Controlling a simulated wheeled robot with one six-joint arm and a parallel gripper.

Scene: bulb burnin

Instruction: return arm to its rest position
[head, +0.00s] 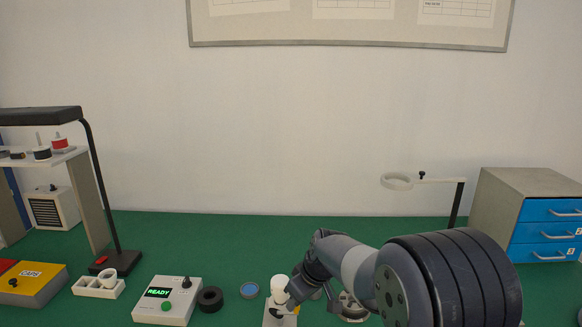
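My arm comes in from the lower right and reaches left over the green bench. My gripper (291,299) is at its end, low in the middle of the head view. A white rounded piece that looks like a bulb (279,283) stands upright just left of my gripper, above a pale block (271,318) cut by the bottom edge. My gripper is close beside or against it; I cannot tell whether they touch. The fingers are small and partly hidden, so their opening does not show.
A tester box reading READY (167,300), a black tape roll (210,299) and a blue-topped tin (249,290) lie to the left. A white tray (98,287) and black lamp (121,262) stand farther left. A ring stand (456,205) and blue-drawer cabinet (525,190) are at right.

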